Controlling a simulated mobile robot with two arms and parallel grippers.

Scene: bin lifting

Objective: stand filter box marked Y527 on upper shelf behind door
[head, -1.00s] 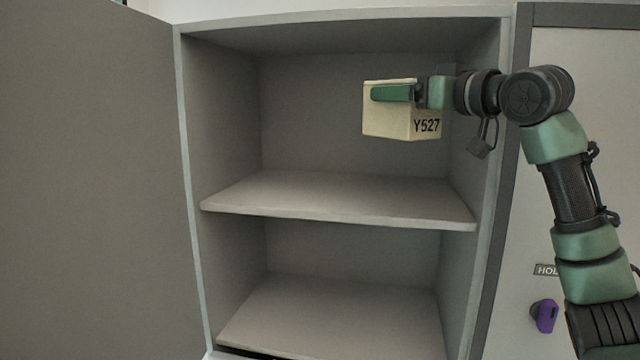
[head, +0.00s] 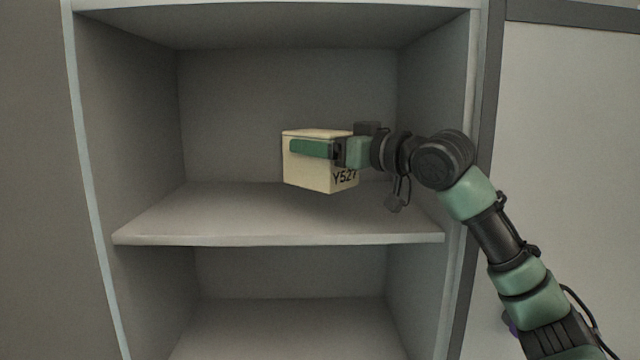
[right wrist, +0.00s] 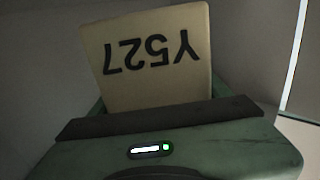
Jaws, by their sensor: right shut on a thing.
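The cream filter box (head: 304,172) marked Y527 is inside the open cabinet, in front of the back wall and over the upper shelf (head: 290,224). My right gripper (head: 318,149) is shut on the box near its top, with one green finger along the front-left face. The box looks upright. Its lower edge appears a little above the shelf, but I cannot tell the exact gap. In the right wrist view the marked face of the box (right wrist: 150,60) shows upside down beyond the gripper. The open door (head: 35,200) is at the left. My left gripper is not in view.
The upper shelf is bare, with free room left of the box. The cabinet's side walls (head: 130,120) and right frame edge (head: 468,120) bound the opening. A lower shelf (head: 290,330) below is empty. A closed panel (head: 575,150) stands at the right.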

